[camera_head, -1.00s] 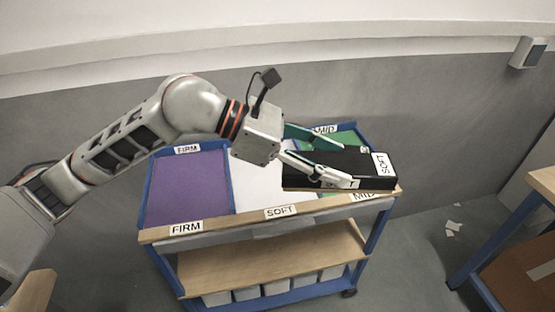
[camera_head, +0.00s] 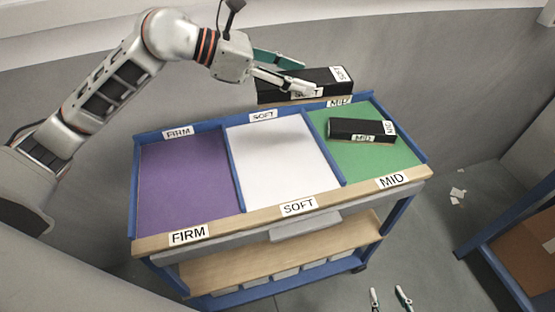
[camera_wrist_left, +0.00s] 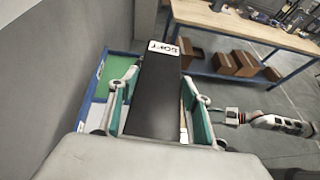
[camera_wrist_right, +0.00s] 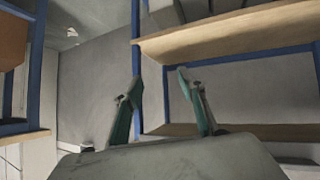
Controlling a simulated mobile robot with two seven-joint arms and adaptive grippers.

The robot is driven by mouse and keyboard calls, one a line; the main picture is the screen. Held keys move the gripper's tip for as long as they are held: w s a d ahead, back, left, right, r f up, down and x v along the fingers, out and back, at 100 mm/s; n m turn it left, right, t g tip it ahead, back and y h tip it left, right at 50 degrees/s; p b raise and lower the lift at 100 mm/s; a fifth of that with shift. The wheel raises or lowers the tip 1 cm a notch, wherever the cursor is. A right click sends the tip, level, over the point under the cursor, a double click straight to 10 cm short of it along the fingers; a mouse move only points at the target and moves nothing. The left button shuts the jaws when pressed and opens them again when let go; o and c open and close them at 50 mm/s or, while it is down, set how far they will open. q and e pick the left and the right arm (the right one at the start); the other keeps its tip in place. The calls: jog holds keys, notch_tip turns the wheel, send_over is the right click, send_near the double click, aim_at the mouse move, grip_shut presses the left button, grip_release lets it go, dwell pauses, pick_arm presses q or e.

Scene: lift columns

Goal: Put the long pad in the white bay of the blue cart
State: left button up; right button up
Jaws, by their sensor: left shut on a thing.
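The long pad (camera_head: 312,84) is black with white SOFT labels. My left gripper (camera_head: 295,76) is shut on it and holds it up at the far edge of the blue cart (camera_head: 134,190), behind the green bay; it also shows in the left wrist view (camera_wrist_left: 155,95). The white bay (camera_head: 280,160), labelled SOFT, is the middle one and is empty, with a shadow at its far end. My right gripper (camera_head: 391,299) is low in front of the cart, open and empty; in the right wrist view its fingers (camera_wrist_right: 160,95) stand apart.
A shorter black pad (camera_head: 355,130) labelled MID lies in the green bay (camera_head: 395,160). The purple bay (camera_head: 185,185), labelled FIRM, is empty. Blue dividers separate the bays. A workbench (camera_wrist_left: 250,28) with brown boxes below stands to the side.

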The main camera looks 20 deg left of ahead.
pick_arm(q)
jog(key=w+a+f+n+t+y+b, duration=0.1)
jog(key=w+a+f+n, duration=0.15)
jog(key=a, duration=0.45)
jog(key=shift+m, duration=0.45)
jog(key=f, duration=1.2)
jog(key=w+f, duration=0.1)
jog(key=f, duration=0.5)
jog(key=shift+a+f, duration=0.1)
jog(key=shift+f, duration=0.75)
pick_arm(e)
jog(key=shift+w+a+f, duration=0.2)
jog(key=shift+w+a, duration=0.1)
jog(key=shift+a, duration=0.15)
